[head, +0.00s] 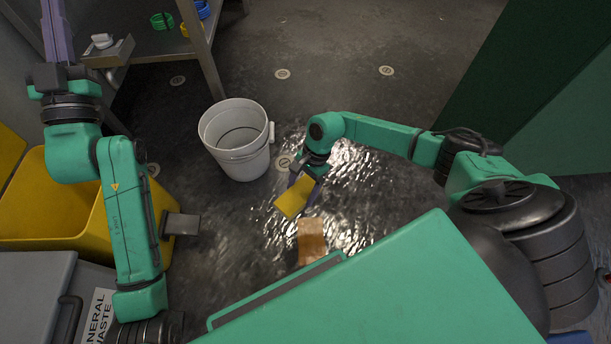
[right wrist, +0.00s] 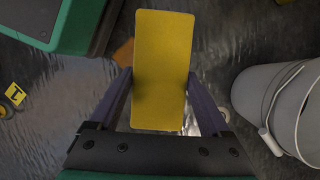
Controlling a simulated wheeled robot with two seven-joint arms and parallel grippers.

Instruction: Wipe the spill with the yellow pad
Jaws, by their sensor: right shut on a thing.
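My right gripper (head: 303,187) is shut on the yellow pad (head: 293,199), holding it low over the floor. In the right wrist view the pad (right wrist: 163,70) sits between the two purple fingers (right wrist: 160,105). An orange-brown patch (head: 312,243), which looks like the spill, lies on the floor just below the pad in the head view. Part of this patch (right wrist: 124,54) shows left of the pad in the right wrist view; the rest is hidden. My left gripper (head: 55,30) is at the top left, its purple fingers running up to the picture edge.
A white bucket (head: 238,150) stands on the floor left of my right gripper. A yellow bin (head: 80,215) and a grey general waste bin (head: 35,290) are at the left. A metal shelf (head: 200,45) stands behind. The glossy floor (head: 350,95) beyond is open.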

